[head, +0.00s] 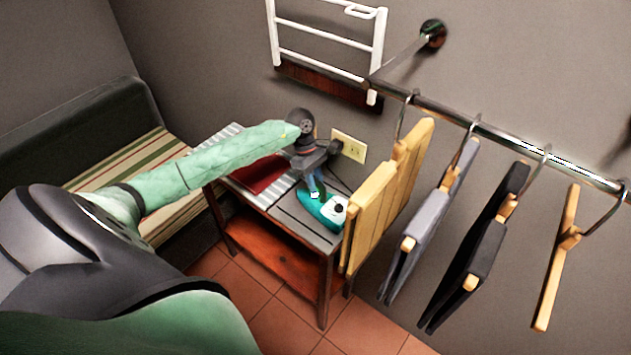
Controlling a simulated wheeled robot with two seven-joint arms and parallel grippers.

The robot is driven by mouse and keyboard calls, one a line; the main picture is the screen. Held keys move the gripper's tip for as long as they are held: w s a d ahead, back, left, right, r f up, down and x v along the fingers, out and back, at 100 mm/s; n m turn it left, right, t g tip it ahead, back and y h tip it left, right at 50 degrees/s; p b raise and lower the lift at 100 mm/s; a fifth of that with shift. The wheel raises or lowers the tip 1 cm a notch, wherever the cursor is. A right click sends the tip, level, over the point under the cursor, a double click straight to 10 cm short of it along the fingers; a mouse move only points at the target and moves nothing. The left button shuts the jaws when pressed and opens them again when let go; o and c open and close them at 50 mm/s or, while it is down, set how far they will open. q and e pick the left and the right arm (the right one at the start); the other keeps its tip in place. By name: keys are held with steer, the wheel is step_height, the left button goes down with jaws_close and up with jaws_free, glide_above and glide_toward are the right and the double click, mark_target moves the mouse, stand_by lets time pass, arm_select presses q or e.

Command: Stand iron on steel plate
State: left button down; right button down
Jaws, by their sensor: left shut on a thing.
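The iron (328,212), teal with a white end and a dark round spot, is on or just above the right part of a small wooden table. My left gripper (315,186) comes down from above and is shut on it. The gripper hides part of the iron, and I cannot tell whether the iron touches the surface. A flat grey surface (296,214), which looks like the steel plate, lies under and left of the iron. My right gripper is not in view.
A dark red item (258,172) lies on the table, left of the iron. Folded yellow cloth (378,215) hangs close to the table's right end, with more hangers along the rail (490,133). A wall outlet (349,146) is behind. A striped bench (125,165) stands left.

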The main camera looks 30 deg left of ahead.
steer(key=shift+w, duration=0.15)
arm_select(q)
steer(key=c, duration=1.3)
jaws_free()
steer(key=shift+o, duration=0.3)
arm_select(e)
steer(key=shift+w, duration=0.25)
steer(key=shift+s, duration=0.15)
